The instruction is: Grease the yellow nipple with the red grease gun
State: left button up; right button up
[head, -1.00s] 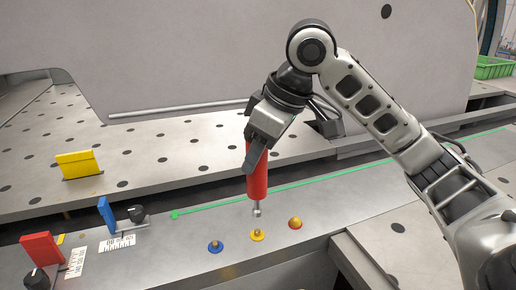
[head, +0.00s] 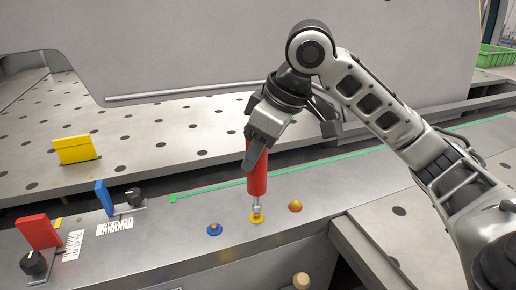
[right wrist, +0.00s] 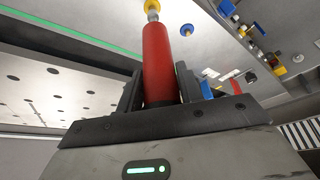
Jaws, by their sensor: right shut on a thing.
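The red grease gun (head: 257,178) is held nearly upright in my right gripper (head: 262,145), nozzle down. Its silver nozzle tip is at the yellow nipple (head: 257,218) in the head view and appears to touch it. In the right wrist view the gun (right wrist: 157,62) lies between the fingers (right wrist: 157,88), and its nozzle end meets the yellow nipple (right wrist: 151,6). My left gripper is not in view.
On the ledge at left stand a red block (head: 38,231), a blue block (head: 104,197) and black knobs (head: 134,196). A yellow block (head: 75,149) stands on the perforated table (head: 150,150). A green line (head: 330,163) runs along the ledge. A green crate (head: 495,58) is at far right.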

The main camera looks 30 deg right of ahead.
jog(key=shift+f, duration=0.1)
jog(key=shift+f, duration=0.35)
dwell(0.5)
dwell(0.6)
jog(key=shift+f+p, duration=0.2)
jog(key=shift+p, duration=0.1)
dwell(1.5)
jog(key=shift+r, duration=0.1)
notch_tip(320, 180, up, 3)
jog(key=p, duration=0.3)
jog(key=shift+r, duration=2.05)
jog(key=shift+f, duration=0.1)
